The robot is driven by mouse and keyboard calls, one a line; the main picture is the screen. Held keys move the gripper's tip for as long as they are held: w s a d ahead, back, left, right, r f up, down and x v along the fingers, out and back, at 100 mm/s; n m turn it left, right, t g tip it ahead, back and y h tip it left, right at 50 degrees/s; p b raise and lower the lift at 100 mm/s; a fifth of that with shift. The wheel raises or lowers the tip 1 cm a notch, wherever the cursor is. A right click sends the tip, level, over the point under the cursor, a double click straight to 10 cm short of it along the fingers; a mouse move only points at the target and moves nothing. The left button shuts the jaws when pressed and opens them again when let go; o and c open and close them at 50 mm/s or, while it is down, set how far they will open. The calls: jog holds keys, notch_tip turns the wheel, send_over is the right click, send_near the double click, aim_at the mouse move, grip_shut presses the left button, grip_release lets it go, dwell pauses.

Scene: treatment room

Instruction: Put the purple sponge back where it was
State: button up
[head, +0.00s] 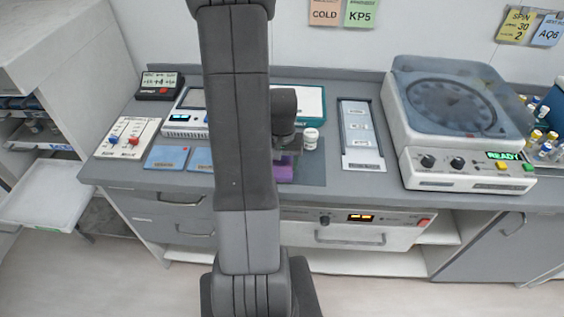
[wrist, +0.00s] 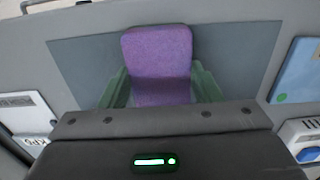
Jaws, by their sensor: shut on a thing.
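The purple sponge (head: 284,172) is partly hidden behind my arm in the head view. In the wrist view the sponge (wrist: 157,58) stands out between the two green fingers. My gripper (wrist: 160,88) is shut on the sponge, with one finger against each side. In the head view my gripper (head: 286,153) is over the dark grey mat (head: 314,174) on the counter. The mat also shows behind the sponge in the wrist view (wrist: 235,55). I cannot tell whether the sponge touches the mat or hangs just above it.
A small white jar (head: 310,139) stands close to the right of my gripper. Two blue cards (head: 166,158) lie left of the mat. A grey panel with labels (head: 361,135) and a centrifuge (head: 450,115) are to the right.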

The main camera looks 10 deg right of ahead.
aim_at(282, 166)
jog(key=o, duration=1)
notch_tip(282, 166, up, 12)
jog(key=shift+r, duration=0.15)
